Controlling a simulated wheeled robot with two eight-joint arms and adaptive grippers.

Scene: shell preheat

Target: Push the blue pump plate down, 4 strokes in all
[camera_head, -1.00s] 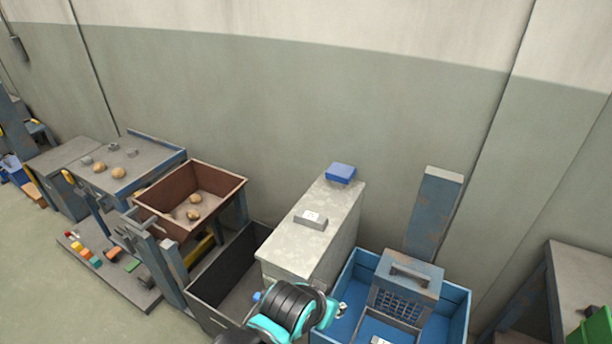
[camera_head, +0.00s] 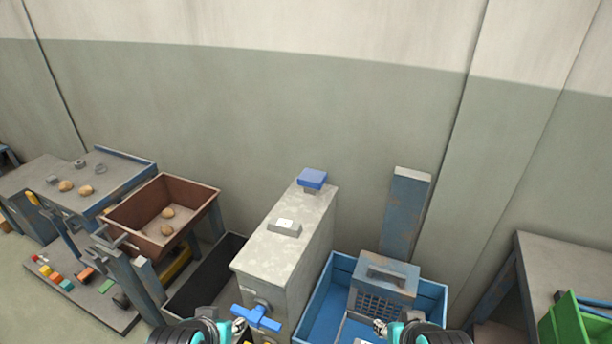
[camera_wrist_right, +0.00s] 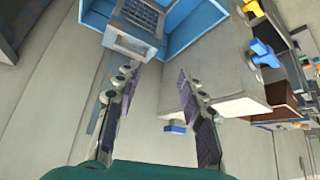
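The blue pump plate (camera_head: 312,178) is a small blue block at the far end of the top of a pale grey cabinet (camera_head: 285,240). My right gripper (camera_head: 380,327) is at the bottom, before the blue bin. In the right wrist view its fingers (camera_wrist_right: 158,76) are wide apart and empty. Neither gripper touches the plate.
A blue valve handle (camera_head: 256,317) sticks out of the cabinet front. A small grey block (camera_head: 285,227) lies on the cabinet top. A blue bin (camera_head: 437,296) stands right of it, a dark bin (camera_head: 190,300) left. A blue post (camera_head: 406,210) rises behind the blue bin.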

